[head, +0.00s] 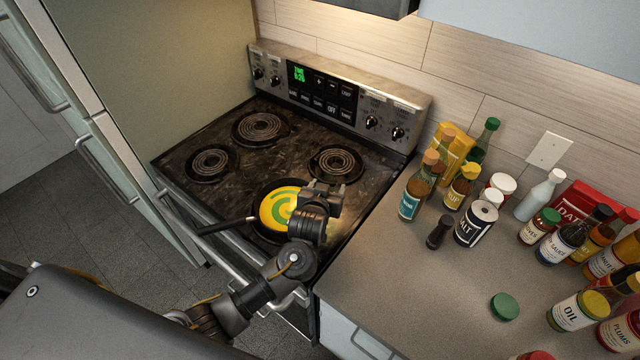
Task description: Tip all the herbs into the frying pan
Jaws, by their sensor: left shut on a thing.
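The frying pan (257,190) sits on the front right burner of the stove, its dark handle pointing left. A yellow layer with a green swirl (280,207) fills it; I cannot tell whether the green is herbs. My left gripper (324,193) is over the pan's right side and covers part of it. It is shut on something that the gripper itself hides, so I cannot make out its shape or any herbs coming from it. A loose green lid (505,306) lies on the counter. My right gripper is not in view.
The stove (220,128) has three bare coil burners and a control panel (335,95) at the back. Several bottles and jars crowd the right counter, including a salt container (475,225) and a dark grinder (439,232). The counter's front left part (400,290) is clear.

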